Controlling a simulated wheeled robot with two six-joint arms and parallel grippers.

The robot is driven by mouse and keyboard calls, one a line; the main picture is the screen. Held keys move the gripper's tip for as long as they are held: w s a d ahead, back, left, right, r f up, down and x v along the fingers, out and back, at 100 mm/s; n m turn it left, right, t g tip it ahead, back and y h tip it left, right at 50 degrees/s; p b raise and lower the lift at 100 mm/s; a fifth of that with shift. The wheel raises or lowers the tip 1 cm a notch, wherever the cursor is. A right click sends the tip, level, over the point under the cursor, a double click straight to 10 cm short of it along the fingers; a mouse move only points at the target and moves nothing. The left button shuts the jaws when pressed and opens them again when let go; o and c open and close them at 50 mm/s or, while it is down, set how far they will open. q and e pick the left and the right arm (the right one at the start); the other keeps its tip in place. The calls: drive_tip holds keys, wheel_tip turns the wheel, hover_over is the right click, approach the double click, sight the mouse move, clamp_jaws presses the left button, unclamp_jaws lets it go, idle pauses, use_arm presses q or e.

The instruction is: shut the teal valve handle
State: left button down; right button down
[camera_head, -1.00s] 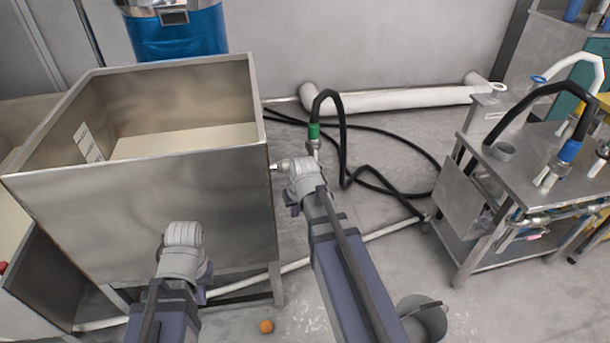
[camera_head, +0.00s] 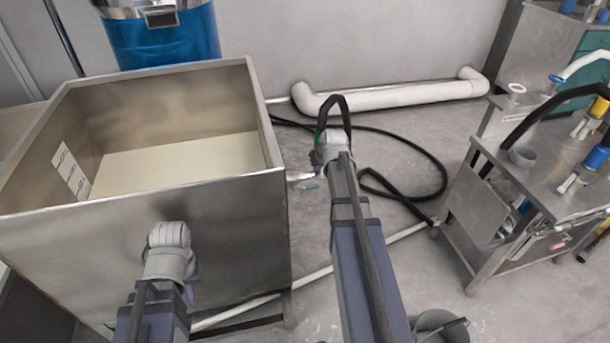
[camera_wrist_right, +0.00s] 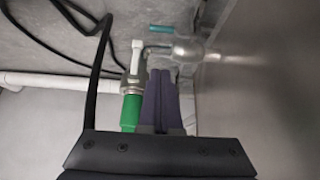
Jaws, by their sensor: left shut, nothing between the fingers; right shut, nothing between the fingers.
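The small teal valve handle (camera_head: 309,186) shows beside the tank's right wall, just left of my right arm. In the right wrist view the teal handle (camera_wrist_right: 160,28) lies crosswise above a metal valve body (camera_wrist_right: 186,48). My right gripper (camera_wrist_right: 162,75) is shut and empty, its dark fingertips just below the valve; I cannot tell whether they touch it. In the head view my right gripper (camera_head: 330,150) hides part of the fitting. My left gripper (camera_head: 168,238) is in front of the tank, away from the handle, shut and empty.
A steel tank (camera_head: 150,225) stands at left. A green hose fitting (camera_wrist_right: 130,112) is close left of my right fingers. A black hose (camera_head: 340,104) loops behind my right gripper. A metal cart (camera_head: 500,215) stands at right.

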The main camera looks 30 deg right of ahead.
drive_tip(key=shift+w, duration=0.25)
drive_tip(key=shift+f, duration=0.1)
drive_tip(key=b, duration=0.9)
hover_over(312, 186)
wheel_tip(312, 186, down, 9)
drive_tip(key=shift+w+r, duration=0.1)
drive_tip(key=shift+r, duration=0.1)
drive_tip(key=shift+s+f+b, duration=0.15)
drive_tip(key=shift+f+b, duration=0.4)
drive_tip(key=shift+s+f+b, duration=0.15)
drive_tip(key=shift+f+b, duration=0.35)
drive_tip(key=shift+f, duration=0.05)
drive_tip(key=shift+s+a+f+b, duration=0.1)
drive_tip(key=shift+s+f+b, duration=0.05)
drive_tip(key=shift+f+b, duration=0.45)
